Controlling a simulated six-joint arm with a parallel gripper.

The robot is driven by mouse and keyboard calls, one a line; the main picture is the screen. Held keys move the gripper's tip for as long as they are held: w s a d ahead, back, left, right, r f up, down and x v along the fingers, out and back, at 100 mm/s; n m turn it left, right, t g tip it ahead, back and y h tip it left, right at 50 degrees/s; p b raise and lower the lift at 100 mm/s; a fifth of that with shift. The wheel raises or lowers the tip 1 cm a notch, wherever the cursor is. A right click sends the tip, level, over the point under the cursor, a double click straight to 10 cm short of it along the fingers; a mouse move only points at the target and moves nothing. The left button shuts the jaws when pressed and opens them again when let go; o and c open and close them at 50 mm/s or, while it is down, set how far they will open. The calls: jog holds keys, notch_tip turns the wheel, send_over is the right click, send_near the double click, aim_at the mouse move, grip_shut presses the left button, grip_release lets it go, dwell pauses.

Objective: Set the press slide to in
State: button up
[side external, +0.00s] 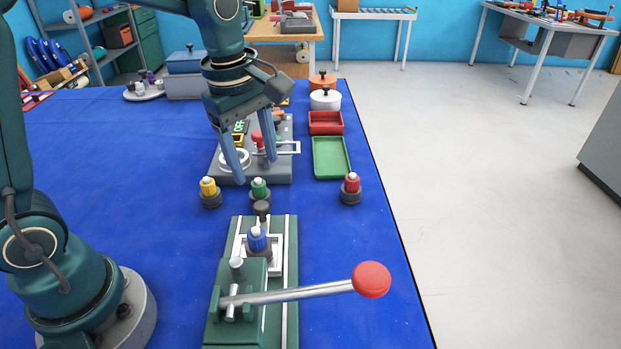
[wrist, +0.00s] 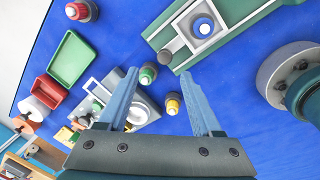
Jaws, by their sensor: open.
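The green press (side external: 215,318) stands on the blue table at the front, with a red-balled lever (side external: 371,280) reaching right. Its slide is a pale square frame (side external: 277,240) between two rails, with a dark knob (side external: 261,208) at its far end. A blue-topped valve piece (side external: 258,240) stands upright in the frame, beyond the lever pivot. In the wrist view, the knob (wrist: 165,57) and slide frame (wrist: 187,22) are at the top. My gripper (side external: 252,162) is open and empty, pointing down beyond the knob and apart from it. Its fingers (wrist: 160,78) also show in the wrist view.
Yellow (side external: 209,190), green (side external: 259,188) and red (side external: 351,187) topped pieces stand in a row beyond the press. A grey fixture (side external: 278,170) lies behind my fingers. Green (side external: 331,157) and red (side external: 326,123) trays are near the right edge.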

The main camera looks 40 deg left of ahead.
aim_at(261, 205)
jog(key=f, duration=0.1)
jog(key=f+g, duration=0.1)
jog(key=f, duration=0.2)
jog(key=shift+w+a, duration=0.25)
jog(key=shift+w, duration=0.1)
jog(key=shift+s+f, duration=0.1)
jog(key=shift+f, duration=2.5)
grip_shut()
jog(key=shift+r, duration=0.1)
